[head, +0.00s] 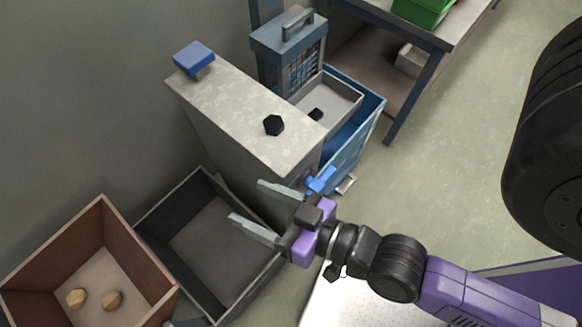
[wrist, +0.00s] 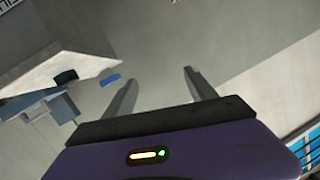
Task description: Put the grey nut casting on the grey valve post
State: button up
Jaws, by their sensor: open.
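A dark hexagonal nut-like piece (head: 274,125) lies on the pale top of a cabinet in the head view. A dark piece also shows near the edge of a pale surface in the wrist view (wrist: 66,76). A second small dark piece (head: 315,114) sits in a shallow grey tray behind the cabinet. I cannot tell which piece is the grey nut casting. I make out no grey valve post. My gripper (head: 246,200) is open and empty, in front of the cabinet and over the dark bin's side; its fingers also show in the wrist view (wrist: 160,78).
The cabinet top (head: 222,100) carries a blue block-like thing (head: 193,57) at its far left corner. A dark open bin (head: 165,222) and a brown crate (head: 45,237) with two tan lumps stand at left. A blue bin (head: 372,117) stands beyond the cabinet. Floor at right is clear.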

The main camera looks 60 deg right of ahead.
jog(key=s+d+n, duration=0.3)
jog(key=s, duration=0.7)
jog(key=shift+d+r+g+y, duration=0.35)
jog(key=shift+g+y, duration=0.05)
dwell(0.4)
